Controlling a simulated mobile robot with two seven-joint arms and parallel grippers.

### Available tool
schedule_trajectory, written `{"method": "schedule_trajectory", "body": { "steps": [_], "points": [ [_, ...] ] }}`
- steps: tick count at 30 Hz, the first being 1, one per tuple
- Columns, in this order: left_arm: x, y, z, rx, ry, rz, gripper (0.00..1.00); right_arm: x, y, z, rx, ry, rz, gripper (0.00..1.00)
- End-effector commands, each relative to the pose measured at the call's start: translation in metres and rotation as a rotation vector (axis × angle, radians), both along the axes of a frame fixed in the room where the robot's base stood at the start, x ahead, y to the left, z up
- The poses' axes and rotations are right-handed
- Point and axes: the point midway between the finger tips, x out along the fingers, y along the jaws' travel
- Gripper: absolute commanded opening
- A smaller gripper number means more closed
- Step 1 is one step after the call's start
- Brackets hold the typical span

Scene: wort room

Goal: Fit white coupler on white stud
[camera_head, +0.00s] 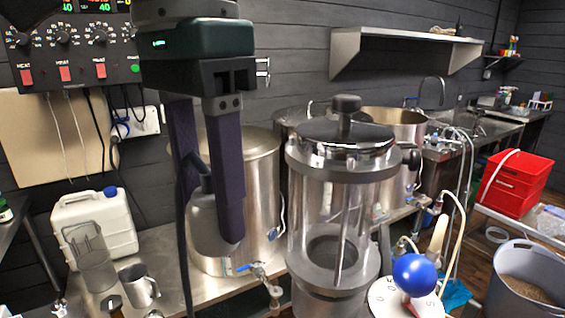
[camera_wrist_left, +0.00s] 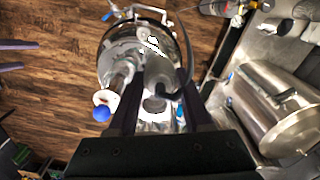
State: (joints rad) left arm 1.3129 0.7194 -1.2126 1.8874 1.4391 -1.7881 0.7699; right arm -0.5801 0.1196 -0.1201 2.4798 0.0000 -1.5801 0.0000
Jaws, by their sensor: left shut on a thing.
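The piece also shows between the fingers in the left wrist view (camera_wrist_left: 160,72). It is held above the bench, in front of a large steel pot. I cannot make out the white stud with certainty. A pale upright peg (camera_head: 438,236) stands behind a blue ball (camera_head: 415,275) at the lower right, apart from the gripper.
A clear-walled vessel (camera_head: 325,200) with a black top knob stands close to the right of the gripper. The steel pot (camera_head: 262,170) is behind. A white jug (camera_head: 95,228) and a metal mug (camera_head: 138,285) stand at left. A red crate (camera_head: 515,185) is at right.

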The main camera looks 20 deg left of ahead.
Motion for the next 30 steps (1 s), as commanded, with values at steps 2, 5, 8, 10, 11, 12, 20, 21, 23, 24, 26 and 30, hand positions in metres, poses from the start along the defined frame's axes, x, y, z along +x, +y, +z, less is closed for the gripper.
{"method": "schedule_trajectory", "body": {
  "steps": [2, 5, 8, 10, 11, 12, 20, 21, 23, 24, 26, 30],
  "points": [
    [0.005, -0.007, -0.056, -0.006, 0.006, -0.125, 0.0, 0.0, 0.0, -0.038, -0.001, 0.0, 0.001, 1.0],
    [0.011, -0.016, -0.101, -0.008, 0.006, -0.334, 0.0, 0.0, 0.0, -0.055, -0.001, 0.0, 0.001, 1.0],
    [0.012, -0.027, -0.14, -0.006, 0.003, -0.587, 0.0, 0.0, -0.001, -0.061, -0.002, 0.0, 0.001, 1.0],
    [0.011, -0.034, -0.164, -0.004, 0.001, -0.768, 0.0, 0.0, -0.001, -0.06, -0.002, 0.0, 0.001, 1.0],
    [0.009, -0.036, -0.173, -0.002, 0.001, -0.844, 0.0, 0.0, -0.001, -0.06, -0.002, 0.0, 0.001, 1.0],
    [0.007, -0.04, -0.184, -0.002, 0.0, -0.946, 0.0, 0.0, -0.001, -0.058, -0.002, 0.0, 0.001, 1.0],
    [-0.013, -0.058, -0.236, 0.011, -0.004, -1.455, 0.0, 0.0, -0.001, -0.049, -0.002, 0.0, 0.001, 1.0],
    [-0.015, -0.06, -0.241, 0.012, -0.003, -1.502, 0.0, 0.0, -0.001, -0.049, -0.002, 0.0, 0.001, 1.0],
    [-0.017, -0.062, -0.246, 0.015, -0.003, -1.557, 0.0, 0.0, -0.001, -0.048, -0.002, 0.0, 0.001, 1.0],
    [-0.019, -0.062, -0.248, 0.015, -0.003, -1.582, 0.0, 0.0, -0.001, -0.048, -0.002, 0.0, 0.001, 1.0],
    [-0.02, -0.063, -0.252, 0.017, -0.004, -1.606, 0.0, 0.0, -0.001, -0.049, -0.002, 0.0, 0.001, 1.0],
    [-0.02, -0.063, -0.259, 0.019, -0.005, -1.618, 0.0, 0.0, -0.001, -0.056, -0.002, -0.001, 0.001, 1.0]
  ]
}}
